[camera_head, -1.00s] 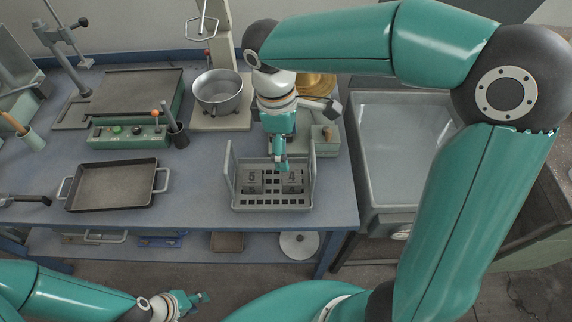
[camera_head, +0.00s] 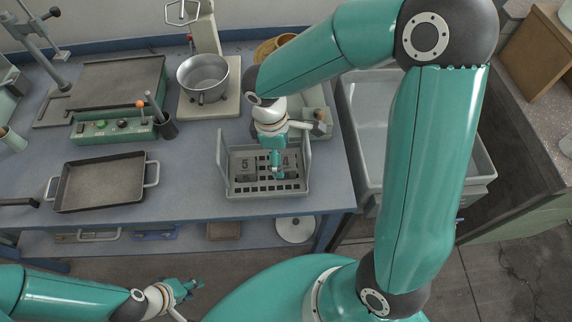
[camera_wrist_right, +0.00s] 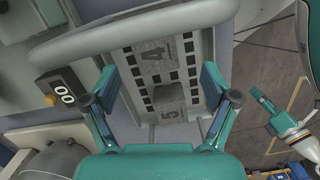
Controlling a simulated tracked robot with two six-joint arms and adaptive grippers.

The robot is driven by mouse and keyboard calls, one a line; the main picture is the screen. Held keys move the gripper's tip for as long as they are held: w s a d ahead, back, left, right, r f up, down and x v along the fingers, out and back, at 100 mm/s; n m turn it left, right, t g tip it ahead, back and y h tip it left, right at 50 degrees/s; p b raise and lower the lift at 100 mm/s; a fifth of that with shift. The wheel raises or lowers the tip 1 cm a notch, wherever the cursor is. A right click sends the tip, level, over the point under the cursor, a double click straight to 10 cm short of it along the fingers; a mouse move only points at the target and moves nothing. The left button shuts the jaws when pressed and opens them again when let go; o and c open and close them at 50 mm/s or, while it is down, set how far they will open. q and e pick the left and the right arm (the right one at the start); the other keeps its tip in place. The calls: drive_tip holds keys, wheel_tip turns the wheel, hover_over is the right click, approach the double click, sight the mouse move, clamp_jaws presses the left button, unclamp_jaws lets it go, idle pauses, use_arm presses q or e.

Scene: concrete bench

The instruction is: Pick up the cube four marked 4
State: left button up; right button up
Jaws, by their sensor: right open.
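The grey cube marked 4 (camera_head: 291,161) stands in a light grey tray with a slotted floor (camera_head: 268,190). A similar cube marked 5 (camera_head: 245,166) stands left of it. In the right wrist view, the 4 cube (camera_wrist_right: 153,48) is at the top and the 5 cube (camera_wrist_right: 171,113) is lower. My right gripper (camera_head: 277,170) is over the tray and partly hides the 4 cube. Its fingers (camera_wrist_right: 160,88) are spread apart with nothing between them touching. My left gripper (camera_head: 187,288) is low in front of the bench, away from the tray; its jaw gap is unclear.
The tray's raised side handles (camera_head: 221,150) flank the cubes. A black pan (camera_head: 100,182) and a pot (camera_head: 203,78) are to the left. A sink (camera_head: 372,115) is on the right. Bare bench lies between pan and tray.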

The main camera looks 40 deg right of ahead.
sight(285, 162)
drive_tip(key=f, duration=0.2)
drive_tip(key=d+f, duration=0.1)
drive_tip(key=f, duration=0.2)
drive_tip(key=shift+s+d, duration=0.1)
drive_tip(key=shift+s, duration=0.1)
drive_tip(key=shift+r, duration=0.1)
drive_tip(key=shift+c, duration=0.2)
drive_tip(key=c, duration=1.5)
